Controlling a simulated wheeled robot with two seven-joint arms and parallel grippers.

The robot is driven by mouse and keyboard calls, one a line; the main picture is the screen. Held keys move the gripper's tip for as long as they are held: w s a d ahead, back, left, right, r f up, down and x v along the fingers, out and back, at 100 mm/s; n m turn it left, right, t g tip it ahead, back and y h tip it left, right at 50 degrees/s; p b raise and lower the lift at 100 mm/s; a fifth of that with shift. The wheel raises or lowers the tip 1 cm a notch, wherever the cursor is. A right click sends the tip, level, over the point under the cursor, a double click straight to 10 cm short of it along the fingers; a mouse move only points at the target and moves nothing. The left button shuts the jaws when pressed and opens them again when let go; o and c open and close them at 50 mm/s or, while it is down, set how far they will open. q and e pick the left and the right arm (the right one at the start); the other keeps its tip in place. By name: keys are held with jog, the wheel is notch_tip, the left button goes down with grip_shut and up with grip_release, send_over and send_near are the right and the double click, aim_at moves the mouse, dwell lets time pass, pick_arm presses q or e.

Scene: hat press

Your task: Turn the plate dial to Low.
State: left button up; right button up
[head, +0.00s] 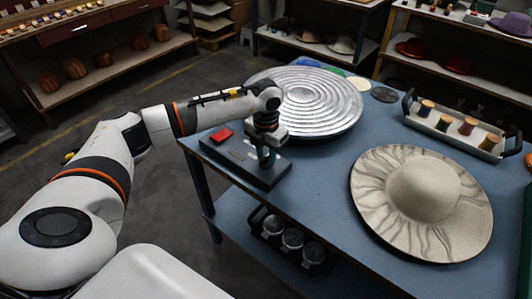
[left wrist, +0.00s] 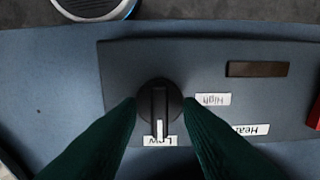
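The plate dial (left wrist: 160,108) is a round black knob with a raised ridge and a white pointer mark. It sits on the dark control panel (left wrist: 120,60). Its mark points at the white Low label (left wrist: 165,140), which the knob and mark partly cover. The High label (left wrist: 211,99) is to the right of the dial. My left gripper (left wrist: 160,104) has a dark green finger at each side of the dial, with no clear gap to its rim. In the head view my left gripper (head: 266,158) is over the panel (head: 246,172) and hides the dial. My right gripper is not in view.
A ridged metal plate (head: 308,100) lies behind the panel. A red block (head: 221,135) is on the panel. A wide-brimmed hat (head: 420,195) and a tray of spools (head: 455,135) are on the blue table (head: 335,170). The table between panel and hat is clear.

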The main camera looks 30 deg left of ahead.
aim_at(266, 157)
pick_arm(q)
notch_tip(266, 157, up, 12)
jog(key=b, duration=0.1)
jog(key=shift+b, duration=0.3)
dwell(0.3)
dwell(0.4)
